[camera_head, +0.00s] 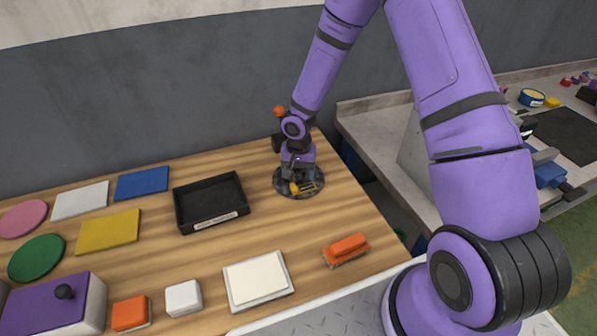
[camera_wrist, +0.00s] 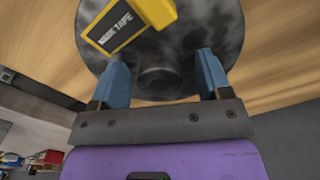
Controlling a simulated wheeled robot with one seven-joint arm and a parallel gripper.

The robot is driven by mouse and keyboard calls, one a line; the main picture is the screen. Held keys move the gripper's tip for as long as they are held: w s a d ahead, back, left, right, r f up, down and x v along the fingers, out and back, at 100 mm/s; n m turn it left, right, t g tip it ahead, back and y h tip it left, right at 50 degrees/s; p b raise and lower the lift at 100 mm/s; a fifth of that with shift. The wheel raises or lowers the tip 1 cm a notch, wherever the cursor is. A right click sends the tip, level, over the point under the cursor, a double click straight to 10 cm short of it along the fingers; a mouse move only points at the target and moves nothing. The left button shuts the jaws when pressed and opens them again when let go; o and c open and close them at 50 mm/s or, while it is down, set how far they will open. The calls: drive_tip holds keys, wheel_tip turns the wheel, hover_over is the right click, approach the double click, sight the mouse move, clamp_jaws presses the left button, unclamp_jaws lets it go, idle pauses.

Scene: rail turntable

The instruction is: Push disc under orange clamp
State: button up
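A dark, mottled grey disc (camera_head: 284,188) lies at the right end of the wooden table and fills the top of the wrist view (camera_wrist: 85,50). A yellow and black tape measure (camera_wrist: 128,22) rests on it. My gripper (camera_wrist: 162,62) is open, with its blue fingers apart over the disc and a round dark hub (camera_wrist: 158,80) between them. Nothing is held. In the head view my gripper (camera_head: 298,178) hides part of the disc. An orange knob (camera_head: 279,111) shows behind my arm, perhaps the orange clamp; what lies under it is mostly hidden.
A black tray (camera_head: 181,216) stands left of the disc. An orange-topped block (camera_head: 346,247) and a white square pad (camera_head: 257,279) lie nearer the front. Coloured plates and small blocks fill the left side. A grey wall runs behind; a grey counter (camera_head: 375,125) adjoins at right.

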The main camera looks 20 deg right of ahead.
sight(298, 170)
drive_tip(key=shift+w+r, duration=0.1)
drive_tip(key=shift+r, duration=0.05)
wheel_tip(298, 170, up, 10)
drive_tip(key=shift+r, duration=0.25)
idle(0.3)
idle(0.4)
